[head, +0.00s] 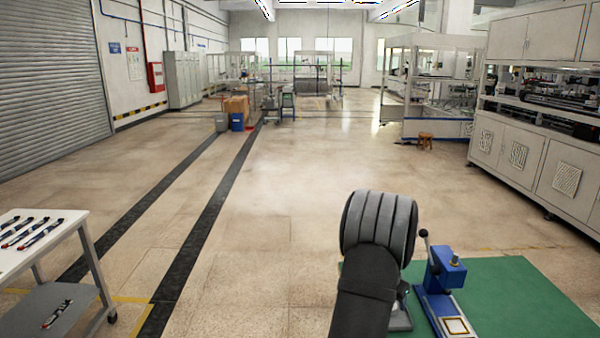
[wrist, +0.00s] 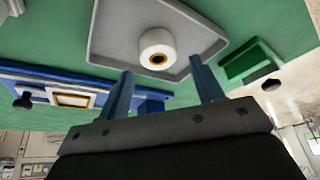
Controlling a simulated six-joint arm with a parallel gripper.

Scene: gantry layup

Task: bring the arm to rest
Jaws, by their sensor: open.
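My arm reaches up from the bottom of the head view over a green mat (head: 520,300), and its links hide part of the mat. My gripper is not visible in the head view. In the wrist view my gripper (wrist: 161,66) shows two blue fingers spread apart with nothing between them. Beyond the fingertips a white roll (wrist: 157,42) with a gold-ringed dark centre sits on a grey tray (wrist: 108,38). I cannot tell the exact gap, but the fingers appear apart from the roll.
A blue press-like fixture (head: 449,272) with a black-knobbed lever stands on the mat, right of my arm. A green block (wrist: 252,62) lies beside the tray. A white table (head: 65,245) at the left holds several dark tools.

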